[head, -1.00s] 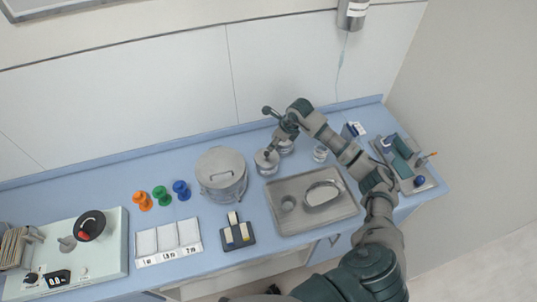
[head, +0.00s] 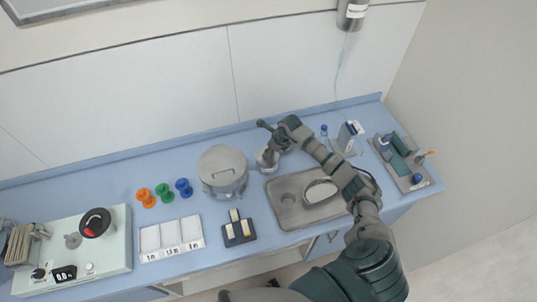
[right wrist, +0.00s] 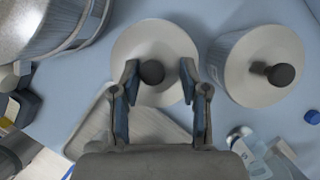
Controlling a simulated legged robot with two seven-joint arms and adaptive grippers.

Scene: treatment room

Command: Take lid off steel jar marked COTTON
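Two round steel jars with flat lids and dark knobs show in the right wrist view: the left jar's lid (right wrist: 158,38) and the right jar (right wrist: 256,68). No COTTON marking is readable on either. My right gripper (right wrist: 159,72) is open, its two fingers on either side of the left jar's dark knob (right wrist: 152,72), with gaps between them and the knob. In the head view my right gripper (head: 273,147) is above a steel jar (head: 264,160), partly covering it; the other jar is hidden by my arm. My left gripper is not in view.
A large lidded steel pot (head: 222,168) stands close left of the jars. A steel tray (head: 284,217) with dishes lies in front. Bottles and another tray (head: 424,185) are to the right.

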